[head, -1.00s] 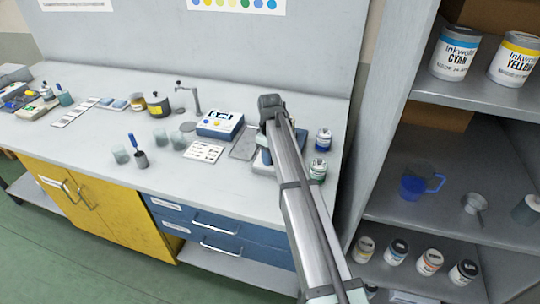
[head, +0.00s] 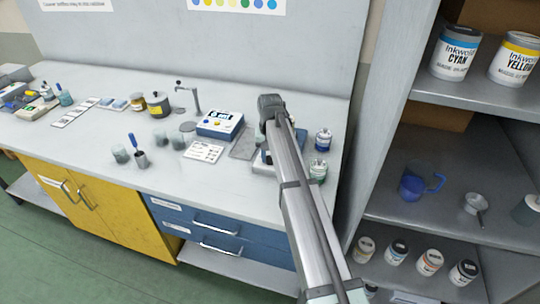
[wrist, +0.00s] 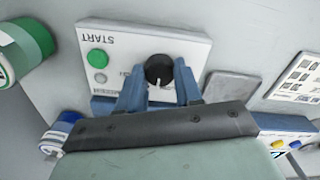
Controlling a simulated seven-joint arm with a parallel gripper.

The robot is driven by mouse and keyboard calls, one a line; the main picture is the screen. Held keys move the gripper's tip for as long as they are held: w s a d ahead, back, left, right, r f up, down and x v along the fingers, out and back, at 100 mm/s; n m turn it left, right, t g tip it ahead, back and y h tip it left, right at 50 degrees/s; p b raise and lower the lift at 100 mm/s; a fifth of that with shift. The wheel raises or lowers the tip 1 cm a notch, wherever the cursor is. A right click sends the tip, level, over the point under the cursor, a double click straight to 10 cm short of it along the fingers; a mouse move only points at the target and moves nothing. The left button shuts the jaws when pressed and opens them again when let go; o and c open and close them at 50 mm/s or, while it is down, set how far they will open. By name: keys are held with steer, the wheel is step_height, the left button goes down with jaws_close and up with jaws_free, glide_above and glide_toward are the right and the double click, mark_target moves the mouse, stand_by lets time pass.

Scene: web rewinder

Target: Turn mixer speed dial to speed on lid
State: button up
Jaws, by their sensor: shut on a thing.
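The mixer's white front panel (wrist: 120,45) fills the upper middle of the wrist view, upside down, with START lettering. The black speed dial (wrist: 158,68) is on this panel, with a light pointer line. My gripper (wrist: 160,85) is shut on the dial, with a blue finger on either side of it. In the head view my arm covers most of the mixer (head: 264,158), and the fingertips are hidden there. A jar with a blue label (head: 323,139) and a jar with a green label (head: 318,168) stand right of the mixer. The speed marking on a lid cannot be read.
On the panel are a green button (wrist: 97,59) and a small grey one. A blue scale with a display (head: 220,125), a printed card (head: 204,151) and a grey mat (head: 243,147) lie left of the mixer. A tall shelf (head: 385,130) stands close on the right.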

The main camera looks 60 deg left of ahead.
mark_target(270, 158)
steer(key=shift+m, duration=1.6)
steer(key=o, duration=1)
steer(key=shift+o, duration=0.2)
steer(key=shift+r, duration=0.1)
step_height(270, 158, up, 14)
steer(key=shift+f, duration=0.2)
